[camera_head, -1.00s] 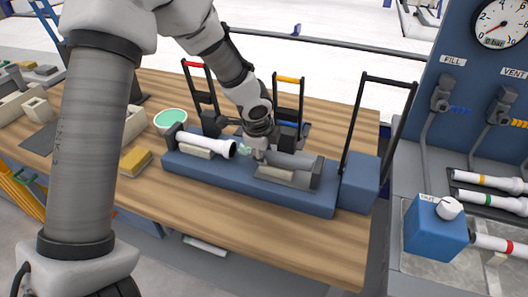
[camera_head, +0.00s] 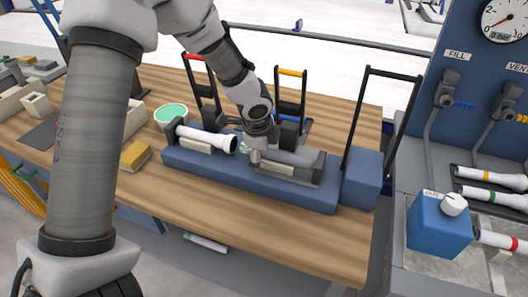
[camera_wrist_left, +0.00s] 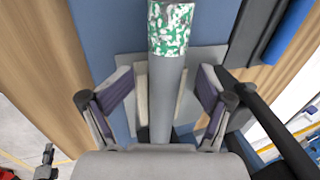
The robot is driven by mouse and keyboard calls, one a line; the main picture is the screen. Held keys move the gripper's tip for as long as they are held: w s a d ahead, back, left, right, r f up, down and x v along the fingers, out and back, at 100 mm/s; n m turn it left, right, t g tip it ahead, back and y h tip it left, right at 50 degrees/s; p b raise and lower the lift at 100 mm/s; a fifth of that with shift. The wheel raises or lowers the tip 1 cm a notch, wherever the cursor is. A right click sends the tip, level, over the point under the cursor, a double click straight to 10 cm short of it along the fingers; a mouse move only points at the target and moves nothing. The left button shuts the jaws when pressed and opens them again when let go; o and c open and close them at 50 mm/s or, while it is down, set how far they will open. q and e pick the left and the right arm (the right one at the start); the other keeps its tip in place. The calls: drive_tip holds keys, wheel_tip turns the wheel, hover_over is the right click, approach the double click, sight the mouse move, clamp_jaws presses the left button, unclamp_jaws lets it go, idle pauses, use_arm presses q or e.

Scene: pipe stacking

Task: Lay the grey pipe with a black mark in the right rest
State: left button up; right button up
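A grey pipe (camera_head: 297,157) lies along the right rest (camera_head: 276,170) of a long blue block (camera_head: 230,177). In the left wrist view the grey pipe (camera_wrist_left: 165,105) runs between my fingers and carries a green and white speckled band. I cannot make out a black mark on it. My left gripper (camera_head: 254,157) is over the left part of this pipe. In the left wrist view the left gripper (camera_wrist_left: 163,95) is open, with a finger apart from the pipe on each side. A white pipe (camera_head: 203,138) lies in the left rest. My right gripper is not in view.
Tall black handled frames with red (camera_head: 193,57) and yellow (camera_head: 290,72) bars stand behind the block. A blue box (camera_head: 362,180) with a taller frame stands at its right end. A green-topped bowl (camera_head: 171,113) and a yellow sponge (camera_head: 135,155) are left. The front table strip is clear.

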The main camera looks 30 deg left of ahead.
use_arm(q)
drive_tip(key=v, duration=1.2)
